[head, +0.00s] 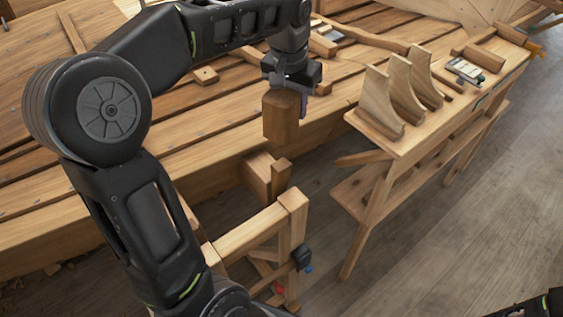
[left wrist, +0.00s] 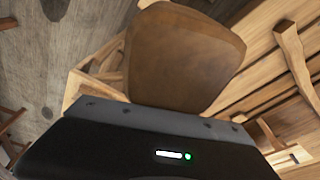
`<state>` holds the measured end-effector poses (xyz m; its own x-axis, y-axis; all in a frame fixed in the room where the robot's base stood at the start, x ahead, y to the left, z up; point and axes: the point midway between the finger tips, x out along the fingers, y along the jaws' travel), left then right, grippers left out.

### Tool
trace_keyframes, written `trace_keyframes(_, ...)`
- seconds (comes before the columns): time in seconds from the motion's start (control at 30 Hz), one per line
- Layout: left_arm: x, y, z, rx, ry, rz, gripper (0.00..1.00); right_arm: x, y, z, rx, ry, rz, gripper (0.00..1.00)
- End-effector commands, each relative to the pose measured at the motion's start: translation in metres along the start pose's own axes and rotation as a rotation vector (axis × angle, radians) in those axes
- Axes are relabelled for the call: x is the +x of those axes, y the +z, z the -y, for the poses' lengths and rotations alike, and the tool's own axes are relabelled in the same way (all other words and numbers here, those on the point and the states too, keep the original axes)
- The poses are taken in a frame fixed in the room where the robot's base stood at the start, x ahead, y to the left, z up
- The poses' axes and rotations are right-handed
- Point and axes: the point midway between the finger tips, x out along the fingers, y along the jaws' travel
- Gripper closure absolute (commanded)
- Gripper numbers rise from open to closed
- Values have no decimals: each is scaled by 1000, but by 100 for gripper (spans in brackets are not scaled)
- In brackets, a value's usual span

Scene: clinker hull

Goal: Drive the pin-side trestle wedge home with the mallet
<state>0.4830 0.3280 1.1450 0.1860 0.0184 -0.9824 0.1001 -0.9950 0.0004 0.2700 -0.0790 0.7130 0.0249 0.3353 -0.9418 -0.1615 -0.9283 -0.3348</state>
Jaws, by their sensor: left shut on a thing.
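My left gripper (head: 292,76) is shut on the mallet (head: 281,117), whose brown wooden head hangs below the fingers. The mallet head also fills the upper middle of the left wrist view (left wrist: 182,58); its handle is mostly hidden by the gripper. The head is above the wooden trestle (head: 262,229), apart from it. A small upright piece that looks like the wedge (head: 281,176) stands beside a wooden block (head: 259,172) at the trestle's hull end. I cannot tell how deep it sits.
The planked hull (head: 200,150) lies behind the trestle. A workbench (head: 420,135) on the right carries several curved wooden pieces (head: 378,103) and a metal-topped tool (head: 466,70). A black clamp-like part (head: 302,257) is on the trestle's side.

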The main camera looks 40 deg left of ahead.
Motion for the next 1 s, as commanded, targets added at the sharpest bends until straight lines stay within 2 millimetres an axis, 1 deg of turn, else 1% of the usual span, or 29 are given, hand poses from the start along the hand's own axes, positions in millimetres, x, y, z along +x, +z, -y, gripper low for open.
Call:
trace_keyframes(0.83, 0, -3, 0, 0, 0, -2, 100, -2, 0, 0, 0, 1, 1, 51)
trace_keyframes(0.87, 4, -2, 0, 0, 0, 1, 100, -2, 0, 0, 0, 1, 1, 51)
trace_keyframes(0.9, 19, 2, 0, 0, 0, 6, 100, -2, 0, 0, 0, 1, 1, 51)
trace_keyframes(0.97, 55, 11, -1, 1, 1, 14, 100, -2, 0, 0, 0, 1, 1, 51)
trace_keyframes(1.0, 77, 15, -1, 0, 1, 13, 100, -2, 0, 0, 0, 1, 1, 51)
